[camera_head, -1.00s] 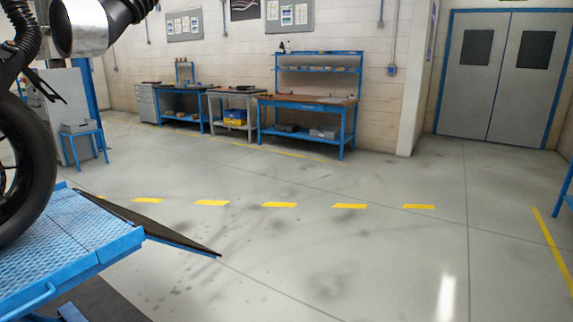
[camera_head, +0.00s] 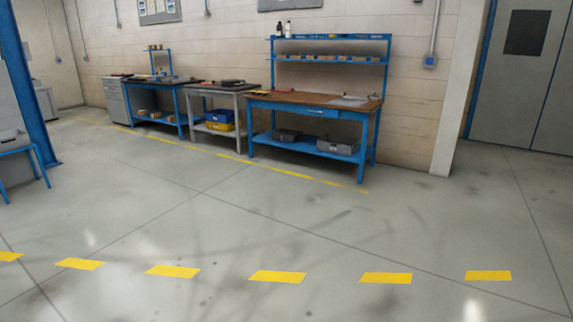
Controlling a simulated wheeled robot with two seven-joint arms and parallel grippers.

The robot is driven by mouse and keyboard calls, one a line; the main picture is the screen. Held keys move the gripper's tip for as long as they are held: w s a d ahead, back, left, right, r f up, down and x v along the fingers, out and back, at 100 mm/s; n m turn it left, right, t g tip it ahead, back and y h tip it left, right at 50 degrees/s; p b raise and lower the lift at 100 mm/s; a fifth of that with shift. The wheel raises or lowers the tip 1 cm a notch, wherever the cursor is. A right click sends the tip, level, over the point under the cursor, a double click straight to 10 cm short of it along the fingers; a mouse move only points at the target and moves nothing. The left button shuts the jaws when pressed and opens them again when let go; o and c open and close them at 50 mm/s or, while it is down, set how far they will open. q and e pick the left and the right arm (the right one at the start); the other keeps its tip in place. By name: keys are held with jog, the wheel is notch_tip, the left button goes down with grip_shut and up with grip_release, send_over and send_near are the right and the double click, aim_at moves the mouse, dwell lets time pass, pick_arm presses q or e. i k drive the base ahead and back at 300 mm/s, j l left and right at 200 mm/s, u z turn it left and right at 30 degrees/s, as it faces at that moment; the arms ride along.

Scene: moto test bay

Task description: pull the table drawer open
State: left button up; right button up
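A blue workbench (camera_head: 262,104) with a brown wooden top stands against the back wall, right of the middle. Its table drawer (camera_head: 322,113) is a blue front just under the top, on the right part of the bench. The drawer looks shut, flush with the frame; a small pale mark or handle shows on it. The bench is still several steps away across the floor. Neither of my grippers is in the picture.
Left of the workbench stand a grey table (camera_head: 213,87), a blue bench (camera_head: 170,85) and a grey cabinet (camera_head: 117,100). A blue stand (camera_head: 20,150) is at the left edge. The floor (camera_head: 250,215) ahead is clear, with yellow dashes (camera_head: 278,277).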

aim_at(324, 108)
jog(key=i, duration=4.4)
